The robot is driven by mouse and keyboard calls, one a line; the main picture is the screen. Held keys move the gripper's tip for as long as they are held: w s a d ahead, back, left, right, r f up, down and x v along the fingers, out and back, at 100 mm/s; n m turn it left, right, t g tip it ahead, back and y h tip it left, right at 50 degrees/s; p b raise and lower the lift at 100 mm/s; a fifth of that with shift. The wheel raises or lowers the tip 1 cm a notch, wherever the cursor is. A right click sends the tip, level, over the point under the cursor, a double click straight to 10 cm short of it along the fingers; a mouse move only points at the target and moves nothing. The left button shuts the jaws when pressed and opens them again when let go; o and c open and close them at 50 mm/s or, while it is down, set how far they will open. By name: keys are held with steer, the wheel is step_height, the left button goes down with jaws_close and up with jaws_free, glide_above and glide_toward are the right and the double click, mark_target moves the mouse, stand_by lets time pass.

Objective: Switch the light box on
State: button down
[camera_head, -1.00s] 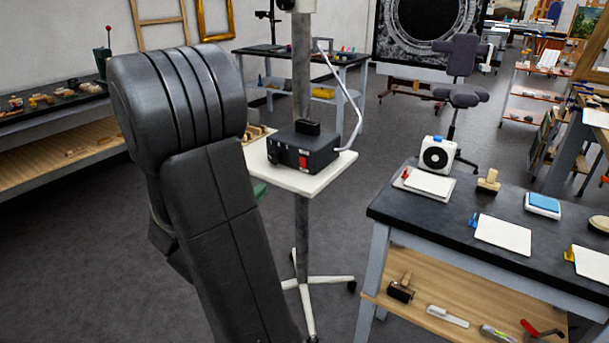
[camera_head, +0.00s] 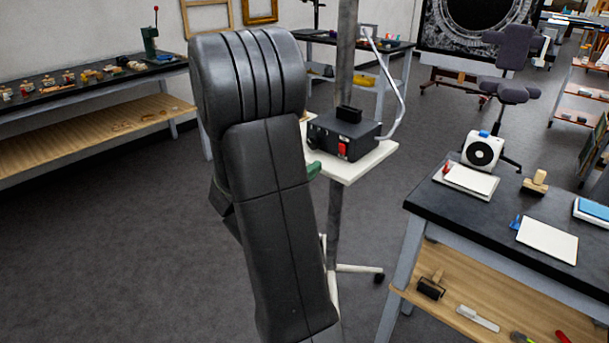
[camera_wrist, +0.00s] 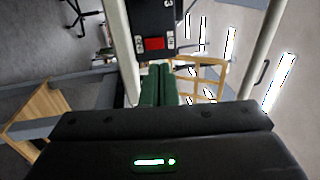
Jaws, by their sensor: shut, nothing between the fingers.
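A black box (camera_head: 342,136), the likely light box, stands on the white shelf of a pole stand, right of my arm in the head view. A red switch (camera_head: 342,150) is on its front face. In the wrist view the box (camera_wrist: 143,18) is at top centre, with the red switch (camera_wrist: 155,43) just beyond my fingertips. My gripper (camera_wrist: 160,68) has green fingers, closed together and empty, pointing at the box's front below the switch. I cannot tell whether they touch it, or which way the switch is set. In the head view my arm hides most of the gripper.
The white shelf (camera_head: 372,160) juts out under the box, and a pale cable rises at its right. A dark-topped table (camera_head: 480,215) with pads and a white fan-like device (camera_head: 482,152) stands to the right. A long bench (camera_head: 90,90) is at the left; the floor between is clear.

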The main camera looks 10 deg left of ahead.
mark_target(341, 146)
steer(key=p+x, duration=0.1)
steer(key=x, duration=0.7)
steer(key=shift+w+d, duration=0.2)
steer(key=shift+w, duration=0.05)
steer(key=shift+r, duration=0.15)
